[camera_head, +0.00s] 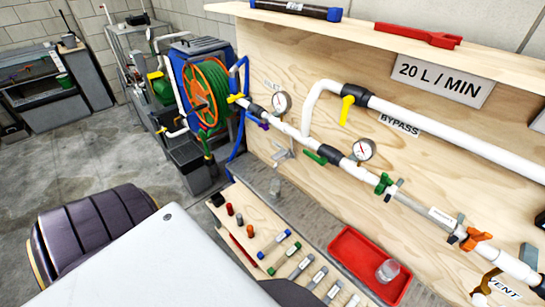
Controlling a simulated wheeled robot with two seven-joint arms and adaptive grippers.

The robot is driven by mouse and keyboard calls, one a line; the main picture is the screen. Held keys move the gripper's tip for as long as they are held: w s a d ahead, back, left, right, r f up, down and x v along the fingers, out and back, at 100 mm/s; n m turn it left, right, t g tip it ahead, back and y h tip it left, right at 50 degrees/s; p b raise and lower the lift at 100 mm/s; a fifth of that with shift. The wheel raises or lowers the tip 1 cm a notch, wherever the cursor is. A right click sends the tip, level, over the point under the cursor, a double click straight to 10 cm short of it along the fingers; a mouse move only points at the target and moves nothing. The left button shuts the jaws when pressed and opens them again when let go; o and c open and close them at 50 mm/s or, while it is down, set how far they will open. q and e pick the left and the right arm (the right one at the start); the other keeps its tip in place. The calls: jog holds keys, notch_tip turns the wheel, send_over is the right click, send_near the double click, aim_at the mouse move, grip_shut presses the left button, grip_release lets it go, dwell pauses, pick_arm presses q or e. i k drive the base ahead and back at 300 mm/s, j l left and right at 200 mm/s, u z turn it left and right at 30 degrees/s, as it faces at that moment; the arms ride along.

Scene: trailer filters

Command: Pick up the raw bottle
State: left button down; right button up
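No bottle carries a label that I can read as raw. A small clear container (387,271) sits in the red tray (345,249) on the bench. Several capped tubes with labels, such as a blue-capped one (274,245), lie on a light wooden board left of the tray. Neither of my grippers shows in the head view. My own white body covers the lower left part of the view.
A wooden panel (290,60) with white pipes, valves and two gauges (281,103) rises behind the bench. A shelf (360,30) above it holds a dark tube (295,10) and a red wrench (418,35). A hose reel (205,95) stands left. Grey floor (85,165) is open.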

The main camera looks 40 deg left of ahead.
aim_at(275, 183)
jog(key=u, duration=1.3)
jog(key=j, duration=0.4)
jog(key=k+j+z, duration=0.1)
jog(key=j, duration=0.3)
jog(key=i+j+z, duration=0.1)
jog(key=j, duration=0.7)
jog(key=i+j+z, duration=0.15)
jog(key=j, duration=0.65)
jog(key=i+j+z, duration=0.1)
jog(key=j, duration=0.75)
